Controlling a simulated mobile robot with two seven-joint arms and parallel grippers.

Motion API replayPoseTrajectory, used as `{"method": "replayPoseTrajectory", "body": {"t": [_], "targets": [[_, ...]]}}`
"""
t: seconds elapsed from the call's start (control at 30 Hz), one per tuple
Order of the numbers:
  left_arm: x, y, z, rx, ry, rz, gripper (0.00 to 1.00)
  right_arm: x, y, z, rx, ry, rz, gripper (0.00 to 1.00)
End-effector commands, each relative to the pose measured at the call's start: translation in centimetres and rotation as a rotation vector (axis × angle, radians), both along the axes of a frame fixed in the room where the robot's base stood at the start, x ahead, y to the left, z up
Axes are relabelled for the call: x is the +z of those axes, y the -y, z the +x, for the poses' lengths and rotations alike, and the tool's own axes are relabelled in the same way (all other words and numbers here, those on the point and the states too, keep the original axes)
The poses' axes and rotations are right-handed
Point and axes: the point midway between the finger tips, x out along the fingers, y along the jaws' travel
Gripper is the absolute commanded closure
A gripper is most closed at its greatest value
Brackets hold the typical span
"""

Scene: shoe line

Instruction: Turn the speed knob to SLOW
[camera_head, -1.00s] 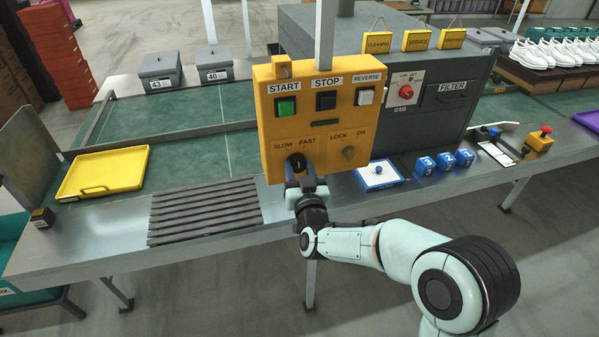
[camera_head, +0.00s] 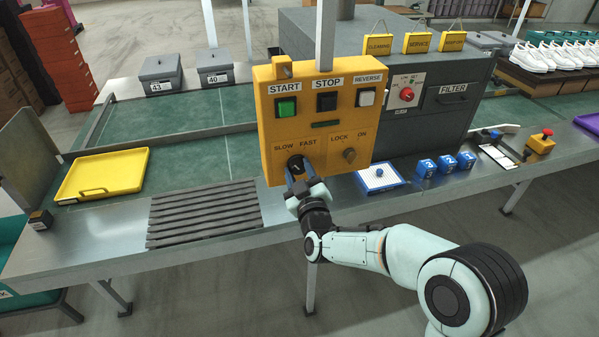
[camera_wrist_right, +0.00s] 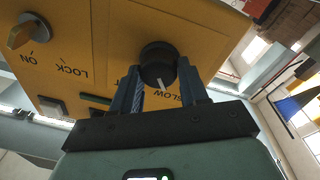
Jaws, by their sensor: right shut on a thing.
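The yellow control panel (camera_head: 315,110) has a black speed knob (camera_head: 296,161) at its lower left, under the SLOW and FAST labels. My right gripper (camera_head: 298,175) is shut on this knob from the front and below, and is rolled over to one side. In the right wrist view the knob (camera_wrist_right: 158,62) sits between the two fingers of my right gripper (camera_wrist_right: 158,72). Its white pointer line is turned towards the SLOW label (camera_wrist_right: 167,95), which shows upside down. My left gripper is not in view.
A LOCK/ON key switch (camera_head: 348,155) is right of the knob. START (camera_head: 287,107), STOP (camera_head: 326,101) and REVERSE (camera_head: 365,97) buttons sit above. A yellow tray (camera_head: 125,165) and a slatted grey mat (camera_head: 205,212) lie left on the table.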

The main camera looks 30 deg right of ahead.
Motion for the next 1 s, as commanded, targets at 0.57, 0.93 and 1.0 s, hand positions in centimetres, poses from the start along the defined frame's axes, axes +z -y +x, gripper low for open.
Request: {"method": "replayPoseTrajectory", "body": {"t": [0.57, 0.93, 1.0], "targets": [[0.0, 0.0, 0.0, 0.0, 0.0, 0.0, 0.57, 0.0, 0.1, 0.0, -0.001, -0.002, -0.007, 0.31], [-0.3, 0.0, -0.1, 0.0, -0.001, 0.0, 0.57, -0.2, -0.4, -1.5, 0.001, -0.002, -0.004, 0.31], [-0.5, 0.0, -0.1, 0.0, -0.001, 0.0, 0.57, -0.3, -0.8, -2.7, 0.001, -0.002, -0.003, 0.31]]}}
